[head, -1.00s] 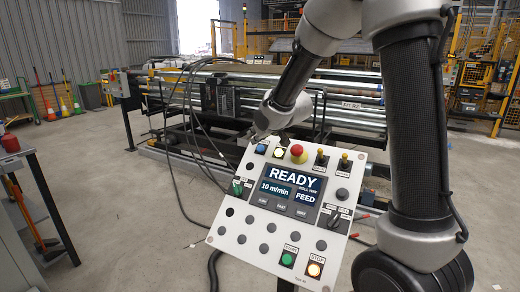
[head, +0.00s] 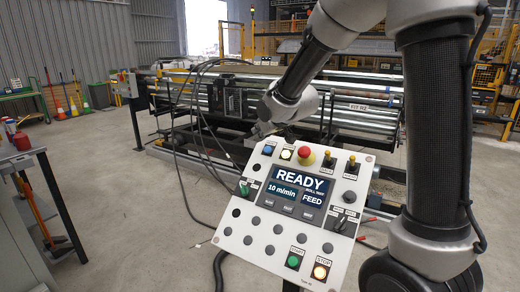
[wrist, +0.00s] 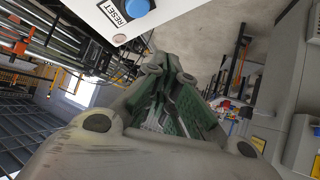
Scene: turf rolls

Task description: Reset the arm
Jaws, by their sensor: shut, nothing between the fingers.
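The white control panel (head: 228,228) stands tilted in front of me in the head view. Its screen (head: 298,192) reads READY, 10 m/min and FEED. A blue button (head: 268,149) sits at the panel's top left corner. In the wrist view the blue button (wrist: 137,9) is cut by the top edge, beside a RESET label (wrist: 114,13). My gripper (wrist: 163,62) is shut and empty, with its fingertips apart from the button in the picture. In the head view my gripper (head: 258,131) is small and partly hidden, just above the panel's top left corner.
A red mushroom button (head: 304,156) and a lit pale button (head: 286,153) are beside the blue one. Green and orange buttons sit at the panel's bottom. A roller machine (head: 345,110) with hanging cables stands behind. A workbench (head: 18,155) is at left. Open floor lies between.

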